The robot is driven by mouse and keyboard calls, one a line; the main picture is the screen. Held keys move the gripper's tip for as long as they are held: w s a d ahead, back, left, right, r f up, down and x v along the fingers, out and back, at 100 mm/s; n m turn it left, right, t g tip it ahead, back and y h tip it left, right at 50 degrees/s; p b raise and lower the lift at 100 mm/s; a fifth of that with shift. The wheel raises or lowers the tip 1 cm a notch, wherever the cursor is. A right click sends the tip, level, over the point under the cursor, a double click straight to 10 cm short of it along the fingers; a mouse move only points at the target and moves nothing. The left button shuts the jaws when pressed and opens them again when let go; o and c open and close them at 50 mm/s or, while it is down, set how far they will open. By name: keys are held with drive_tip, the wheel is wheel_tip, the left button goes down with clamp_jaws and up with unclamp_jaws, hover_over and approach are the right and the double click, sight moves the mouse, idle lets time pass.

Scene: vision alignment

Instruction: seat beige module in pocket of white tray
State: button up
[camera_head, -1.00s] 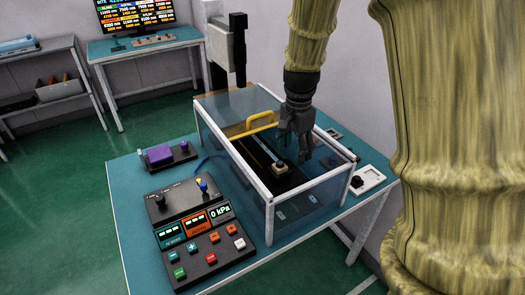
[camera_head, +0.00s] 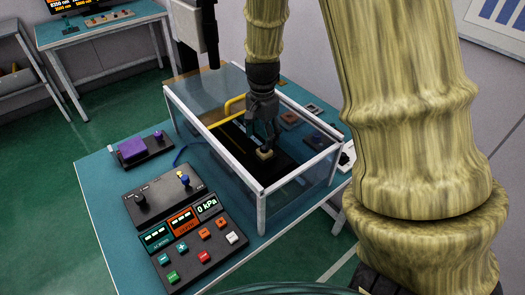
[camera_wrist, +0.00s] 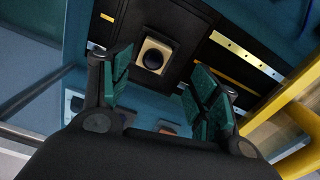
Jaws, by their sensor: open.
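The beige module (camera_wrist: 154,55) is a small square block with a round black centre. It sits on a dark surface inside the clear-walled case, and it also shows in the head view (camera_head: 265,154). My gripper (camera_head: 266,143) reaches down into the case, just above the module. In the wrist view my gripper (camera_wrist: 160,82) is open, with its green-padded fingers spread apart and the module ahead between them. I cannot tell whether they touch it. A white tray (camera_head: 347,157) shows partly beyond the case's right side; its pocket is not clear.
The case has a white frame (camera_head: 215,152) and a yellow handle (camera_head: 228,117). A control panel (camera_head: 183,235) reading 0 kPa stands in front left, with a purple block (camera_head: 131,149) behind it. A dark vertical post rises at the back. The case walls surround my gripper closely.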

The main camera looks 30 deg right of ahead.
sight(264, 147)
drive_tip(key=shift+s+d+f+p, duration=0.1)
drive_tip(key=shift+s+f+p, duration=0.25)
drive_tip(key=shift+s, duration=0.4)
drive_tip(key=f, duration=0.3)
drive_tip(key=shift+w+f+p, duration=0.1)
drive_tip(key=shift+w+p, duration=0.25)
drive_tip(key=shift+w, duration=0.05)
drive_tip(key=shift+f, duration=0.25)
drive_tip(key=shift+s, duration=0.25)
drive_tip(key=shift+w+f, duration=0.1)
drive_tip(key=c, duration=1.1)
